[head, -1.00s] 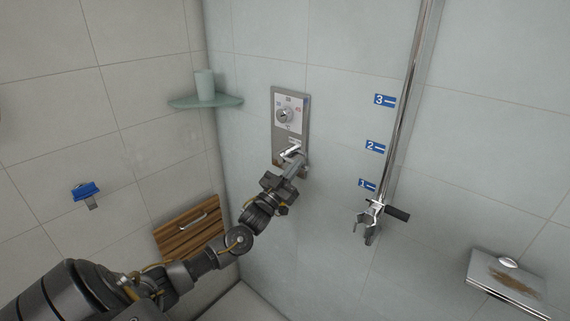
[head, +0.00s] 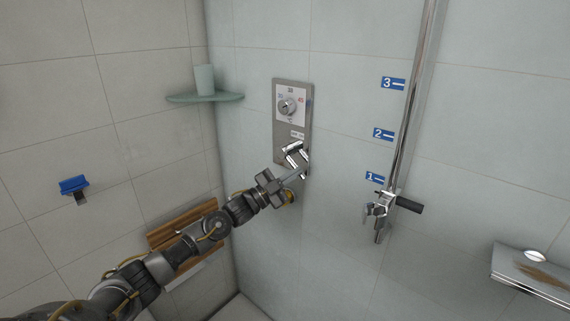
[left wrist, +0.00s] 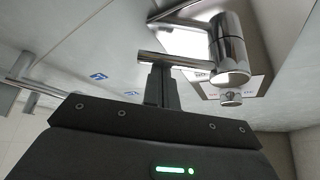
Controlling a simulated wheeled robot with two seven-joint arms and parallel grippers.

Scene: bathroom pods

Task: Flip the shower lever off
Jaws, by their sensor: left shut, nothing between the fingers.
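The chrome shower lever (head: 293,148) sits on the lower part of a grey wall panel (head: 279,122), below a round dial (head: 287,106). In the left wrist view its thick chrome body (left wrist: 229,48) and a thin chrome bar (left wrist: 185,61) reaching left show close up. My left gripper (head: 298,173) is shut and empty, with its fingertips just below the lever. In the left wrist view the shut fingers (left wrist: 162,82) stand right by the thin bar and overlap it; I cannot tell whether they touch. My right gripper is not in view.
A chrome riser rail (head: 409,120) with a holder (head: 377,208) stands to the right. A glass corner shelf with a cup (head: 205,79) is at upper left. A slatted wooden seat (head: 184,222) lies behind my left arm. A soap shelf (head: 530,272) is at lower right.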

